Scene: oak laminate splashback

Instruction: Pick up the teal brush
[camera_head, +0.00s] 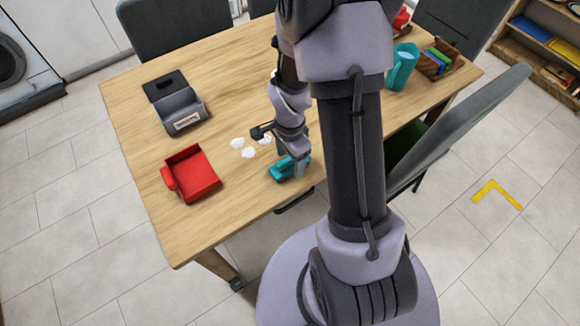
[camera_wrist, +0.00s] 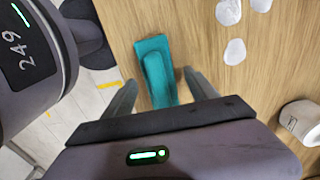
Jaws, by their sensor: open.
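The teal brush (camera_head: 283,169) lies on the wooden table near its front edge, partly hidden by my gripper in the head view. In the wrist view the teal brush (camera_wrist: 156,72) lies lengthwise between my fingers, its near end hidden behind the gripper body. My gripper (camera_head: 300,170) points down at the brush. In the wrist view my gripper (camera_wrist: 163,88) is open, with one finger on each side of the brush and a visible gap to each. I cannot tell how far the fingertips are above the table.
White crumpled pieces (camera_head: 248,147) lie left of my gripper. A red dustpan-like tray (camera_head: 192,172) and a grey open box (camera_head: 180,107) stand further left. A teal jug (camera_head: 402,66) and a wooden crate (camera_head: 437,62) stand at the right. A dark chair (camera_head: 450,125) is against the right side.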

